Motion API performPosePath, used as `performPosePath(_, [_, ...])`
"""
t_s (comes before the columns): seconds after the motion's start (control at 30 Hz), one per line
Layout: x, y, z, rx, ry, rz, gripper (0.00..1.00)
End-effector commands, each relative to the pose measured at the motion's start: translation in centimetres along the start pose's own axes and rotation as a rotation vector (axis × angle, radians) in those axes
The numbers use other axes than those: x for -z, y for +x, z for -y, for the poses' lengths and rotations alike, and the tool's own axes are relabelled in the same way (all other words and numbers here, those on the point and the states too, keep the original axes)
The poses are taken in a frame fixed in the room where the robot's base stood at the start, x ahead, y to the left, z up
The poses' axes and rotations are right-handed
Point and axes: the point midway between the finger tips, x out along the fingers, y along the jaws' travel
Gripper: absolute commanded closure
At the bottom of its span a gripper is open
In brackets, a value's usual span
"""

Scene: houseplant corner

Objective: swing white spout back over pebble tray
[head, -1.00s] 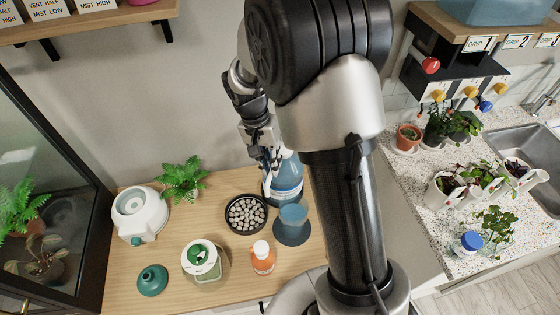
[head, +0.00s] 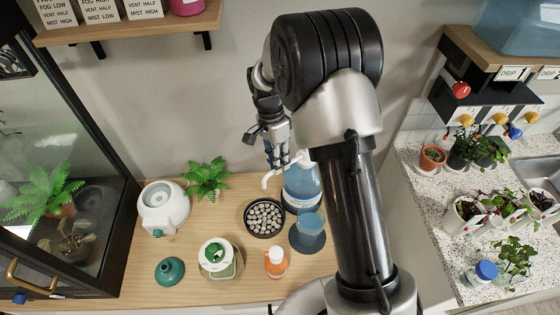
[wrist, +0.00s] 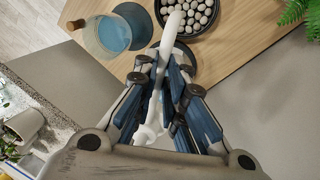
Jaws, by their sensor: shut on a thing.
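The white spout (wrist: 162,65) runs up between my gripper's fingers in the wrist view. Its tip overlaps the near edge of the round black pebble tray (wrist: 161,20) there. In the head view the spout (head: 268,180) juts left from the top of the blue bottle (head: 302,188), and its bent tip appears just behind the tray (head: 264,234). My gripper (head: 283,163) is shut on the spout, above and left of the bottle. The fingers hide part of the spout and its base.
A blue-filled glass (head: 309,224) on a dark coaster stands right of the tray. A glass cabinet stands left.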

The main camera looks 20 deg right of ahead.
Motion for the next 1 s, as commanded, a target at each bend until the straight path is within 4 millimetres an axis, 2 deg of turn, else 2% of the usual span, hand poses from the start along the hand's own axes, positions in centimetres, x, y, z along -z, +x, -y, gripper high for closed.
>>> performPosePath(0.37, [0.04,-0.13,0.21,0.007,0.015,0.002,1.0])
performPosePath(0.4, [0.05,-0.13,0.22,0.007,0.015,0.002,0.87])
performPosePath(0.67, [0.03,-0.08,0.16,0.005,0.011,0.002,0.7])
performPosePath(1.0, [0.02,-0.19,0.12,0.003,0.009,0.002,0.69])
